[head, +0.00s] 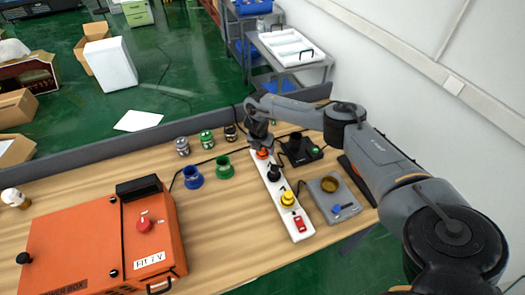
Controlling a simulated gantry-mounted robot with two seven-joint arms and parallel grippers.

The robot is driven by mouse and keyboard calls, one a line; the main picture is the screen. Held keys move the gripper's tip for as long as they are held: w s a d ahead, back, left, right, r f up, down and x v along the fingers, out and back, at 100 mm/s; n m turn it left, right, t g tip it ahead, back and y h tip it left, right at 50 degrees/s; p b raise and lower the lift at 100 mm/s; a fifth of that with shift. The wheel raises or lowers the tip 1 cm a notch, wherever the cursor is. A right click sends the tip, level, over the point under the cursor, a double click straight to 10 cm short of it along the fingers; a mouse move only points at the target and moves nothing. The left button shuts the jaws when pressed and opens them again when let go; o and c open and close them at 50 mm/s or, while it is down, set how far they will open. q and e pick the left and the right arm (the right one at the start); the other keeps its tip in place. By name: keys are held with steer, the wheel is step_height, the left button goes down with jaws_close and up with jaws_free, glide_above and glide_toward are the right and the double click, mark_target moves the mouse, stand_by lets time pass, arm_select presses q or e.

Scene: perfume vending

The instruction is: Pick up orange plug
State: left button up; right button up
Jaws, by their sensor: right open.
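The orange plug (262,154) sits at the far end of a white power strip (290,220) on the wooden table. My right gripper (262,146) is directly above the plug, pointing down, with its jaws open. The gripper hides the top of the plug, and I cannot tell whether the fingers touch it. A black plug (274,174) and a yellow plug (288,198) sit further along the strip, with a red switch (299,223) at the near end. My left gripper is not in view.
A blue cup (193,178) and a green cup (224,168) stand left of the strip, with several small jars (206,139) behind. A black device (302,150) and a grey device (335,198) are right. An orange box (90,245) fills the left. The front middle is clear.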

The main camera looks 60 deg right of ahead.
steer(key=c, duration=1.1)
steer(key=shift+r, duration=0.15)
